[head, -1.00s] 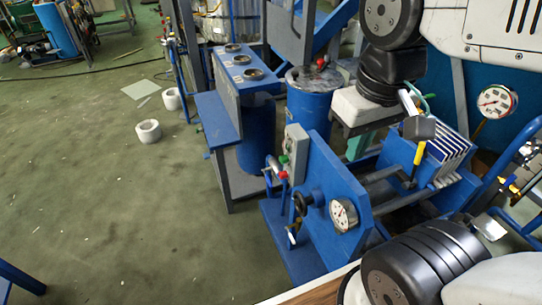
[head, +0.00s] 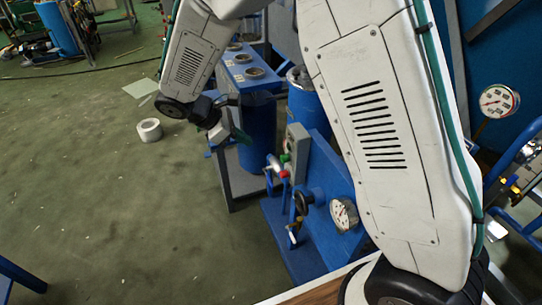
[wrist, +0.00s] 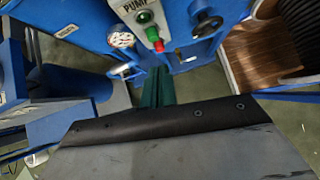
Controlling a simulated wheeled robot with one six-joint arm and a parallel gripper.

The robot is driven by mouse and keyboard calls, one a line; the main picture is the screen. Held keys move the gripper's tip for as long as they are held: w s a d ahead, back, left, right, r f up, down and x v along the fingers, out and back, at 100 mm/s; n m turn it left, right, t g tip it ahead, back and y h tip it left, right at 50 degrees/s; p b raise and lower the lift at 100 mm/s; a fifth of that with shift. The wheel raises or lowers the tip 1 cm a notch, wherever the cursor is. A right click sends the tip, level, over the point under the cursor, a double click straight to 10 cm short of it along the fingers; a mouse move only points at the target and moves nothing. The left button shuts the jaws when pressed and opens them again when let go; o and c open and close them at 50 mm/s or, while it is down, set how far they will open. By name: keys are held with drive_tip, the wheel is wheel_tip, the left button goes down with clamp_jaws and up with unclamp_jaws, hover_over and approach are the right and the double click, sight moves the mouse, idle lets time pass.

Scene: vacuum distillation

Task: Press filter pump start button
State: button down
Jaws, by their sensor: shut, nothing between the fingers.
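A grey control box (head: 297,146) stands on the blue pump frame, with a green button (head: 285,158) and a red part (head: 283,173) on its side. In the wrist view, a label reading PUMP (wrist: 135,5) sits above the green button (wrist: 145,16), with a red part (wrist: 159,46) below it. My gripper (head: 240,137) hangs to the left of the box in the head view. In the wrist view, the gripper's narrow teal fingers (wrist: 157,76) are shut and empty. They point toward the panel, below the red part, apart from the buttons.
A pressure gauge (head: 343,214) and a dark handwheel (head: 303,201) are on the pump frame. A blue stand (head: 246,72) with round openings is behind my gripper. A white roll (head: 149,130) lies on the floor. The floor at left is mostly clear.

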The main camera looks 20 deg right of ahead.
drive_tip(key=shift+n+h, duration=0.4)
drive_tip(key=shift+n, duration=0.5)
drive_tip(key=f, duration=0.1)
drive_tip(key=w+a+f, duration=0.1)
drive_tip(key=a+f, duration=0.1)
drive_tip(key=f, duration=0.1)
drive_tip(key=shift+w+a, duration=0.15)
drive_tip(key=shift+w, duration=0.15)
approach(286, 158)
wheel_tip(286, 158, down, 6)
drive_tip(key=w+d, duration=0.1)
drive_tip(key=d, duration=0.2)
drive_tip(key=shift+w, duration=0.2)
drive_tip(key=shift+f, duration=0.1)
